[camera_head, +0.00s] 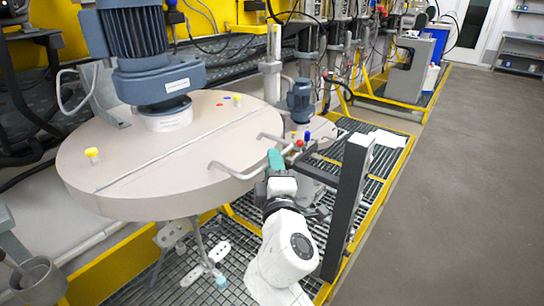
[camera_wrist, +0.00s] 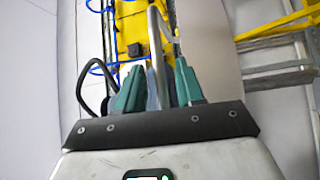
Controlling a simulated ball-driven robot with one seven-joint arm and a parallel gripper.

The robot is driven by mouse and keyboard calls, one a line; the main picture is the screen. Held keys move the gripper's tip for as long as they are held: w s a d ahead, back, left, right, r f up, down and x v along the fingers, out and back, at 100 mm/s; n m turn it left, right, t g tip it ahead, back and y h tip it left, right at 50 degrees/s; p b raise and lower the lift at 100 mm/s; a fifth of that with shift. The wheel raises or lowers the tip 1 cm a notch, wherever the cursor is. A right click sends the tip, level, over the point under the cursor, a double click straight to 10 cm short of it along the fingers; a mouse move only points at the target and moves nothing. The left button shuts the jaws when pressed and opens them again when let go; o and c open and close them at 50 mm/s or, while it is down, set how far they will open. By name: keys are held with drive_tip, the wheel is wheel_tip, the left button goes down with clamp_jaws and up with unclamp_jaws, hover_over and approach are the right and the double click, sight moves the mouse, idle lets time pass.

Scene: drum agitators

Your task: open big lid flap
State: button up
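The big round lid (camera_head: 85,170) is pale beige and lies flat on the drum. A straight seam crosses it, and the flap (camera_head: 215,140) on the right-hand side of the seam lies level with the rest. A bent grey metal handle (camera_head: 240,174) stands at the flap's near edge. My gripper (camera_head: 275,158) is at the handle's right end, with its green fingers pointing toward the lid. In the wrist view a grey bar (camera_wrist: 158,40) runs between the two green fingers (camera_wrist: 159,82), which stand apart. Whether either finger touches the bar is unclear.
A blue motor (camera_head: 135,45) stands on the lid, and a smaller motor (camera_head: 300,100) stands behind my gripper. A dark upright post (camera_head: 347,205) is close to the right of my arm. Grating with yellow edging lies below. The grey floor (camera_head: 455,180) at right is clear.

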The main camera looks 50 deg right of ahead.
drive_tip(key=shift+x, duration=0.9)
drive_tip(key=shift+s, duration=0.1)
clamp_jaws()
